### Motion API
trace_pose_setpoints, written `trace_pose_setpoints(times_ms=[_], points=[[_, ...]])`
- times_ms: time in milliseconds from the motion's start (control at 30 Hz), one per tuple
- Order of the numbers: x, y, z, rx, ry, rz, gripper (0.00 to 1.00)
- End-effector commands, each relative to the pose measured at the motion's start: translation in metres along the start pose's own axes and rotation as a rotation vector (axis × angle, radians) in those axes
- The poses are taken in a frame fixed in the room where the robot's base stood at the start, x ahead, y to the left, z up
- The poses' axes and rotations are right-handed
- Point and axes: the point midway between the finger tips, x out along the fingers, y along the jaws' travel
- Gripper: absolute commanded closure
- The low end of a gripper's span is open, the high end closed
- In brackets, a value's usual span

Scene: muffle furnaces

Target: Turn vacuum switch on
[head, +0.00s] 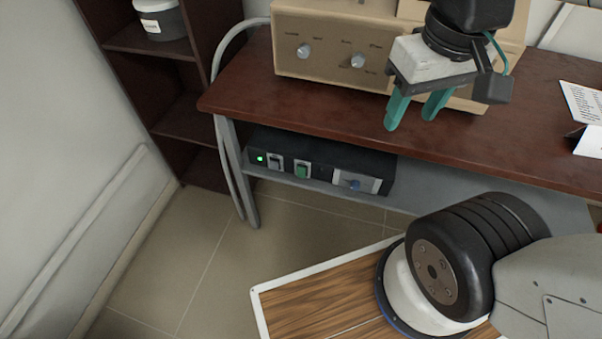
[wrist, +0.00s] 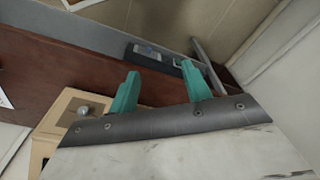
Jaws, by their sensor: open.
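A black control box (head: 320,157) sits on the shelf under the brown table in the head view. Its front has a lit green lamp (head: 260,159), a grey-framed rocker switch (head: 275,162), a green rocker switch (head: 302,170) and a blue knob (head: 353,184) on a light panel. I cannot read which switch is for vacuum. My gripper (head: 410,112), with teal fingers, is open and empty. It is above the table's front edge, up and right of the box. In the wrist view the box (wrist: 160,61) shows partly beyond my open gripper (wrist: 160,72).
A beige unit with knobs (head: 333,45) stands on the brown table (head: 245,88), behind my gripper. A table leg (head: 236,175) and grey tube are left of the box. A dark shelf (head: 150,50) stands at the left.

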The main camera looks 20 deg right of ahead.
Motion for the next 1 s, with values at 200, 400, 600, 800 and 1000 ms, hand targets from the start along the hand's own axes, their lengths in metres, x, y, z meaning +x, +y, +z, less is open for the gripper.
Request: trace_pose_setpoints(times_ms=[200, 400, 600, 800, 1000], points=[[0.007, -0.008, -0.002, -0.041, -0.039, -0.004, 1.00], [0.036, -0.024, -0.009, -0.133, -0.190, 0.007, 1.00], [0.070, -0.028, -0.020, -0.271, -0.345, 0.101, 1.00], [0.104, -0.028, -0.034, -0.431, -0.474, 0.234, 1.00], [0.141, -0.027, -0.050, -0.614, -0.578, 0.383, 1.00]])
